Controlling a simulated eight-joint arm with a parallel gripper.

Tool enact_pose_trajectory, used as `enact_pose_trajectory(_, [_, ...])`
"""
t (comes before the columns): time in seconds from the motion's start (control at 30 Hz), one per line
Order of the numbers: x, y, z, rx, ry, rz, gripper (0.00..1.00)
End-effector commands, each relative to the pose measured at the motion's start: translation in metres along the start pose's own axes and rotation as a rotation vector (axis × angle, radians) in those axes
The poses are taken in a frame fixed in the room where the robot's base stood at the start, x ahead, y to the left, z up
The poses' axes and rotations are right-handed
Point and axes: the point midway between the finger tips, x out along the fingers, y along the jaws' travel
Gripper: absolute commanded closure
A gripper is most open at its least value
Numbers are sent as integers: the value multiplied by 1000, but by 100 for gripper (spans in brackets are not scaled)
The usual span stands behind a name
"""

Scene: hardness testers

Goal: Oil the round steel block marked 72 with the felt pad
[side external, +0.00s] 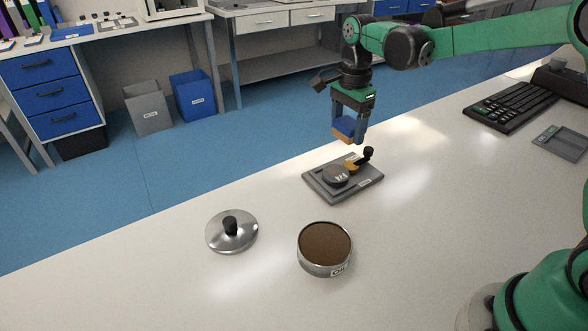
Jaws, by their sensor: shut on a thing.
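The round steel block (336,175) lies on a grey plate (322,190) in the middle of the bench. It has a dark mark on top, too small to read surely. A yellow piece and a black knob stand at the plate's back right, beside the block. My gripper (348,131) points down above the plate's back edge, shut on the felt pad (344,125), which has a blue body and a brownish underside. The pad is in the air, clear of the block. An open round tin (324,262) marked OIL, with a brown inside, stands in front of the plate.
A steel lid (243,240) with a black knob lies on the bench left of the tin. A keyboard (508,105) and a small grey device (562,142) are at the right. The white bench around the tin and plate is clear.

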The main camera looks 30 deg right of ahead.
Motion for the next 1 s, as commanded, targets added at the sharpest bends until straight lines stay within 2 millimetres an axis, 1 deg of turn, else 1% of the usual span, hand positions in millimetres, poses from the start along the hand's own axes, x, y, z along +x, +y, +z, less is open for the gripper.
enact_pose_trajectory(0.67, [61,0,1,0,0,0,74])
enact_pose_trajectory(0.77, [75,0,1,0,0,0,74])
enact_pose_trajectory(0.8, [73,0,5,-2,0,0,81])
enact_pose_trajectory(0.87, [72,0,11,-2,0,0,81])
enact_pose_trajectory(1.0, [75,0,24,-2,0,0,82])
